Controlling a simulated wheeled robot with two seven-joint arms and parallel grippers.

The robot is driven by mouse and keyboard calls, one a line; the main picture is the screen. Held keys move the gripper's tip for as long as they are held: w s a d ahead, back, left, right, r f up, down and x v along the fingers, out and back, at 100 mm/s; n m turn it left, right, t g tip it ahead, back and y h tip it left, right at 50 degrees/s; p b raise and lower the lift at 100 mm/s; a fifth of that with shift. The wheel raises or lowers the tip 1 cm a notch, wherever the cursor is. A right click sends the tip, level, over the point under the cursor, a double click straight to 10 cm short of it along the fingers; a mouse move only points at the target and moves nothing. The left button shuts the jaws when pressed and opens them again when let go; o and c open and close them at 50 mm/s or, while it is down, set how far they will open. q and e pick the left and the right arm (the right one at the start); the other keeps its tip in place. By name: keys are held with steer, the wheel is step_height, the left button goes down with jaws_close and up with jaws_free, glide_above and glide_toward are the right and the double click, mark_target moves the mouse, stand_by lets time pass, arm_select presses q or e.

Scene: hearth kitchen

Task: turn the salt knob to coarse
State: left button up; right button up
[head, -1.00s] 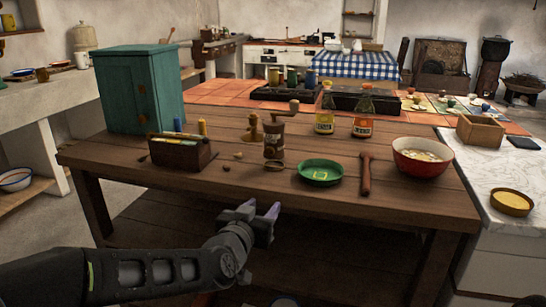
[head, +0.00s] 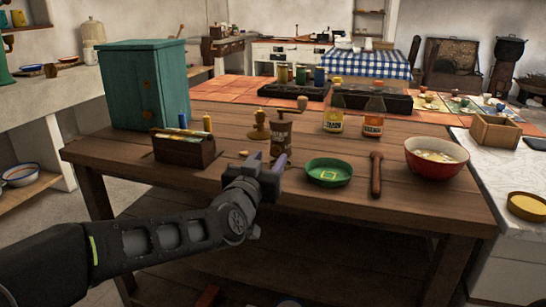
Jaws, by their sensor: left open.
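A brown hand grinder (head: 279,134) with a crank on top stands on the wooden table, and a turned wooden mill-like piece (head: 258,126) stands just behind it to the left. No knob marked for salt or coarse can be made out. My left gripper (head: 268,164) is open, its fingers pointing up and away at the table's front edge. It is in front of the grinder in the picture and hides its foot. I cannot tell whether it touches anything. My right gripper is not in view.
A wooden caddy (head: 170,151) and teal cabinet (head: 146,84) are to the left. A green dish (head: 329,171), wooden mallet (head: 376,174), two bottles and a red bowl (head: 435,160) are to the right. The table's front strip is mostly clear.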

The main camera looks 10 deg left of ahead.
mark_target(275, 151)
arm_select(q)
steer(key=shift+w+d, duration=0.1)
steer(key=shift+w, duration=1.75)
steer(key=shift+c, duration=0.2)
jaws_close()
